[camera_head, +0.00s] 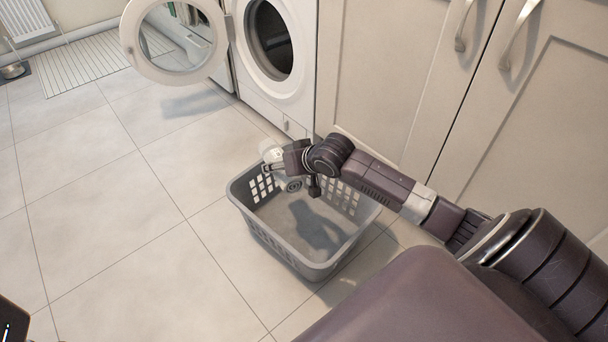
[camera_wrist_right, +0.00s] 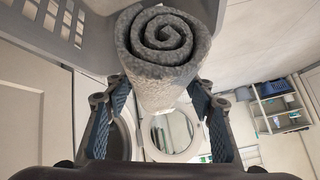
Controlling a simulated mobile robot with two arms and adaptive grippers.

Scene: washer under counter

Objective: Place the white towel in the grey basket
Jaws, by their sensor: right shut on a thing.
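The white towel (camera_wrist_right: 165,50) is rolled up, and its spiral end shows in the right wrist view. It sits between the two fingers of my right gripper (camera_wrist_right: 158,108), which is shut on it. In the head view a small pale part of the towel (camera_head: 270,150) shows by my right gripper (camera_head: 276,162), over the back left part of the grey basket (camera_head: 246,216). My wrist hides some of it. The basket stands on the floor and looks empty, with my arm's shadow inside. Its slotted wall (camera_wrist_right: 60,22) shows in the right wrist view.
The washer (camera_head: 277,60) stands behind the basket with its round door (camera_head: 135,45) swung open to the left. Cupboard doors (camera_head: 385,70) are right of it. The tiled floor left of the basket is clear. A slatted mat (camera_head: 85,63) lies far left.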

